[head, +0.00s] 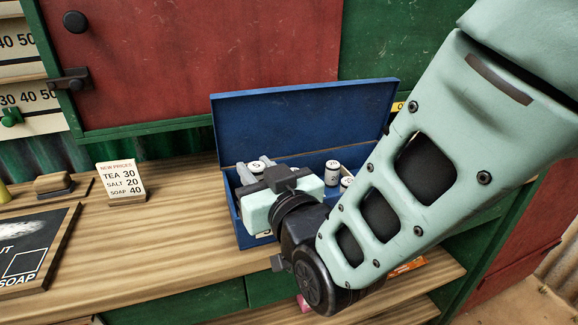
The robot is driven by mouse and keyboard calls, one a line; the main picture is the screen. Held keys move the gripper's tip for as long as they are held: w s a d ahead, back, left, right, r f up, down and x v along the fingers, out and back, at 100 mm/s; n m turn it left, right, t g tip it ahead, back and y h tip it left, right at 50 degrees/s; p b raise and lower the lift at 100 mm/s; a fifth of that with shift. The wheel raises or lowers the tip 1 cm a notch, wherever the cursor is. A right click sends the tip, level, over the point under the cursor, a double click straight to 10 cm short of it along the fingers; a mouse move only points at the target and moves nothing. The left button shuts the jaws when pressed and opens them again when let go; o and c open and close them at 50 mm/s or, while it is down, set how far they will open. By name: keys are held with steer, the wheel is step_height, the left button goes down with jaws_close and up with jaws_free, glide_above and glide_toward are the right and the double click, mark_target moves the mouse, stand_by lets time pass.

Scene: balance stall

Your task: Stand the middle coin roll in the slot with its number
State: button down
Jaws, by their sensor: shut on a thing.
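A blue box (300,125) stands open on the counter, its lid raised at the back. My gripper (254,166) is over the left part of the box, its fingers pointing away from me. It is shut on a white coin roll (257,165) with a dark mark, perhaps a 5, on its top. I cannot tell whether this roll touches the box floor. Another white roll (332,172) with a dark band stands upright at the right of the box. One more (346,183) is partly hidden by my arm. My gripper and arm hide much of the box's inside and its slots.
A price card (120,181) stands on the wooden counter (170,225), left of the box. A brush-like block (53,184) and a chalkboard (40,245) lie farther left. The counter between card and box is clear. Red and green panels rise behind.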

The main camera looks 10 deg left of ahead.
step_height(320, 180, down, 4)
steer(key=shift+r, duration=0.15)
steer(key=shift+s+d+f+b, duration=0.1)
steer(key=shift+f+b, duration=0.6)
steer(key=shift+b, duration=0.15)
steer(key=c, duration=1.1)
jaws_free()
steer(key=shift+f, duration=0.2)
steer(key=shift+c, duration=0.2)
steer(key=shift+d, duration=0.1)
steer(key=shift+r+p, duration=0.55)
steer(key=shift+p, duration=0.05)
steer(key=p+v, duration=0.7)
steer(key=v, duration=0.4)
steer(key=shift+s+d+r, duration=0.2)
steer(key=shift+s+r, duration=0.05)
steer(key=shift+r, duration=0.2)
